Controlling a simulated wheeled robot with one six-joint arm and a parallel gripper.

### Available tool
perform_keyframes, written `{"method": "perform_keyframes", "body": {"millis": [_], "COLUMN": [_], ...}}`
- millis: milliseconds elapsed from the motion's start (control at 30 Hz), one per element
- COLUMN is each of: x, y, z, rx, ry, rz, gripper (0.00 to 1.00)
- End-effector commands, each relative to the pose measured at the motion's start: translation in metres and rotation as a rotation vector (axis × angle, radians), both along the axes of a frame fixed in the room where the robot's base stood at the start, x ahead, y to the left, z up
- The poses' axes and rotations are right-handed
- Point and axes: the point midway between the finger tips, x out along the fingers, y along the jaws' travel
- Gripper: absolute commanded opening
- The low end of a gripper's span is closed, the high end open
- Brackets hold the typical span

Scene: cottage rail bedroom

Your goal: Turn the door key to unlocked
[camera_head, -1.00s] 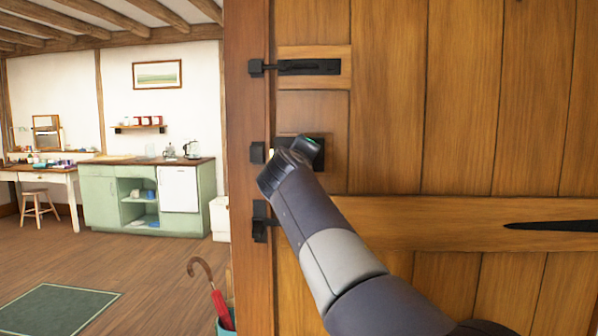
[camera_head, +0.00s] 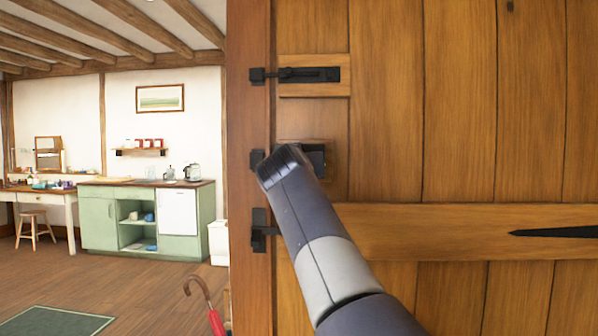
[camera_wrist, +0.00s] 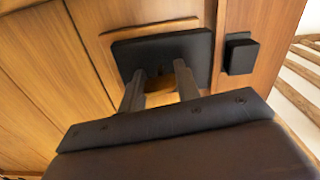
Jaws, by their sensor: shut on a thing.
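The wooden door (camera_head: 460,120) fills the right half of the head view. Its black lock case (camera_head: 316,157) is partly hidden behind my wrist; the wrist view shows the same lock case (camera_wrist: 165,50) with a black keeper block (camera_wrist: 241,56) to its right. My gripper (camera_wrist: 160,80) has both fingertips against the front of the lock case and is shut on the door key. The key itself is almost wholly hidden between and behind the fingers, so its turn angle cannot be read. In the head view my wrist covers the gripper.
A black bolt (camera_head: 309,75) sits above the lock and a black fitting (camera_head: 262,230) below it. A dark strap hinge (camera_head: 555,232) is at the right. An umbrella (camera_head: 203,303) stands left of the door post. The room beyond has a green cabinet (camera_head: 100,218) and open floor.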

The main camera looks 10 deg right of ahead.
Motion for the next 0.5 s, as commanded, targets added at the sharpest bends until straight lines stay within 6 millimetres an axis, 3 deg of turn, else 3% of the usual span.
{"method": "perform_keyframes", "body": {"millis": [500], "x": [0.0007], "y": [0.0001], "z": [-0.0015], "rx": [0.149], "ry": [-0.045], "rz": [0.000], "gripper": [0.08]}}
